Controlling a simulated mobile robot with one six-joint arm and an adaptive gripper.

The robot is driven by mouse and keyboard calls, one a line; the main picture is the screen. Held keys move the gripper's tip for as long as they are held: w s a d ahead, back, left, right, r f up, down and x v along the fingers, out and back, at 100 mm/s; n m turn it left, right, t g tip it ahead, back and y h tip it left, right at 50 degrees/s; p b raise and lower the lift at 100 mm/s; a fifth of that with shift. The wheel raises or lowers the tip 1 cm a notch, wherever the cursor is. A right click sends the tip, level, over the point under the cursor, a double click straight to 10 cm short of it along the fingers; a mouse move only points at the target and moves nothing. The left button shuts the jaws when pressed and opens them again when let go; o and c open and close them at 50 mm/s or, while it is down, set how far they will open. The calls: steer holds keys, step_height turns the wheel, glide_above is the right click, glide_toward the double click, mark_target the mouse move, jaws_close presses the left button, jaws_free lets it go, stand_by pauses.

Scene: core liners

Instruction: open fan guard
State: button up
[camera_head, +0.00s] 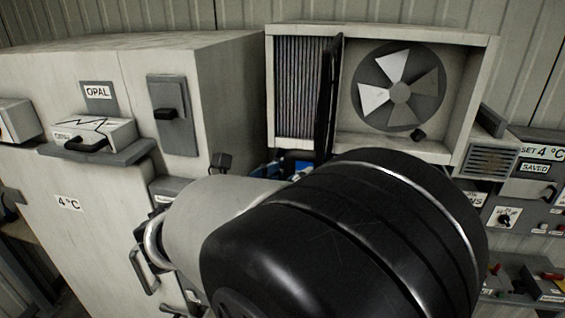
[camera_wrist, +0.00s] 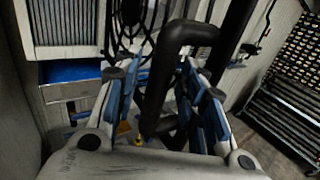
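The fan unit (camera_head: 478,105) has a finned coil at left and a grey four-bladed fan (camera_head: 400,90) exposed at right. The fan guard (camera_head: 328,95) is a thin dark panel seen nearly edge-on, standing out from the unit between coil and fan. In the wrist view a black bar handle (camera_wrist: 162,85) lies between the blue-padded fingers of my gripper (camera_wrist: 167,62). Narrow gaps seem to show beside the handle, so the fingers look open around it; contact is unclear. My arm hides the handle and gripper in the head view.
A white cabinet (camera_head: 230,90) stands close at left, with a switch box (camera_head: 172,115) and a small shelf. Control panels (camera_head: 510,215) are at right. A small black knob (camera_head: 418,134) sits below the fan. In the wrist view, dark cables hang beyond the fingers and a rack (camera_wrist: 285,110) stands right.

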steer(key=v, duration=1.1)
steer(key=shift+s+a, duration=0.2)
steer(key=shift+a, duration=0.15)
